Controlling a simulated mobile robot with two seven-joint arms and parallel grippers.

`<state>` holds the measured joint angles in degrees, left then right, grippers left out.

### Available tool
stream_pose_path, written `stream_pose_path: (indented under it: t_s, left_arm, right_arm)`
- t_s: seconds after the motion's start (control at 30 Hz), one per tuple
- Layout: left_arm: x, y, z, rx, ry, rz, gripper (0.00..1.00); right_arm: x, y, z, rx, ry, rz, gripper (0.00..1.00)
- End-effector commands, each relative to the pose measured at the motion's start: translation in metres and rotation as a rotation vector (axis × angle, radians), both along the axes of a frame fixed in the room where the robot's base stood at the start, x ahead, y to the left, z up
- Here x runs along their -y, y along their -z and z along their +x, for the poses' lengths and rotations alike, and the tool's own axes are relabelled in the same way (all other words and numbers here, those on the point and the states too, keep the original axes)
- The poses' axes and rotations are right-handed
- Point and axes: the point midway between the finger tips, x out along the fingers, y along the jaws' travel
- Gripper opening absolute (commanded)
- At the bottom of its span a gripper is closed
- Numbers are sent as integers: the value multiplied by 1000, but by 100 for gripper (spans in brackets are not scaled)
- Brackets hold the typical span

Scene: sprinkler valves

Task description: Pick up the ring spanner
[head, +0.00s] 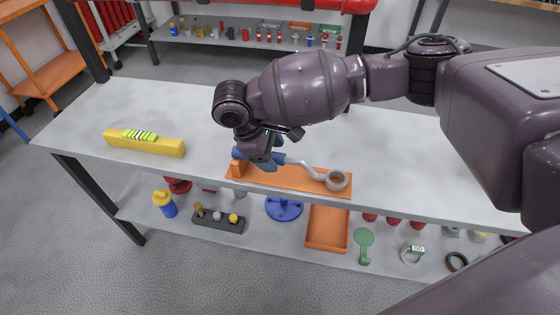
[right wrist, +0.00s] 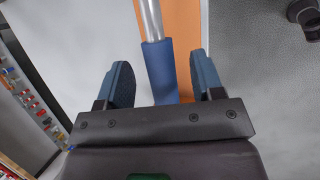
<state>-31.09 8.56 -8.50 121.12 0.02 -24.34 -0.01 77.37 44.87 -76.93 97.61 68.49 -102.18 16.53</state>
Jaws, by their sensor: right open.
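The ring spanner (head: 312,170) lies on an orange board (head: 290,184) on the grey table. It has a blue grip, a silver shaft and a ring end at the right. My right gripper (head: 266,160) is at the blue grip end. In the right wrist view the blue grip (right wrist: 160,70) runs between the two open blue fingers of the gripper (right wrist: 162,75), with a gap on both sides. The gripper hides part of the grip in the head view. My left gripper is not in view.
A yellow block (head: 150,145) with a striped top lies at the table's left. The lower shelf (head: 250,233) holds a yellow-blue bottle (head: 164,203), an orange tray (head: 327,228), a green paddle-like piece (head: 364,243) and several fittings. The table (head: 85,125) is otherwise mostly clear.

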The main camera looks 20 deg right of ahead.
Motion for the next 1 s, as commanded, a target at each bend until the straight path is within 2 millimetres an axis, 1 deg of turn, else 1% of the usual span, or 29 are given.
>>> stream_pose_path:
  t_s: [0.03, 0.13, 0.37, 0.4, 0.67, 0.7, 0.8, 1.0]
  left_arm:
    - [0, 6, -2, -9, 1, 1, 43]
    - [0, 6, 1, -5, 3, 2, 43]
    - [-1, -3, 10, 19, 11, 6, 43]
    - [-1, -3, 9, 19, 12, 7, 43]
    - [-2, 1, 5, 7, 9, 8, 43]
    - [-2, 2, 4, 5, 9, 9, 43]
    - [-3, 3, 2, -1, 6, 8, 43]
    - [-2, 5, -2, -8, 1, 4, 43]
  right_arm:
    - [4, 13, -1, -8, 0, -1, 61]
    - [8, 21, -2, -6, -1, 0, 61]
    - [9, 21, -2, -2, -1, 1, 61]
    - [9, 20, -2, -2, -1, 1, 60]
    - [9, 21, -2, -2, -1, 1, 20]
    - [9, 21, -2, -2, -1, 1, 14]
    - [9, 21, -2, -2, -1, 1, 0]
    - [9, 20, -2, -2, -1, 1, 0]
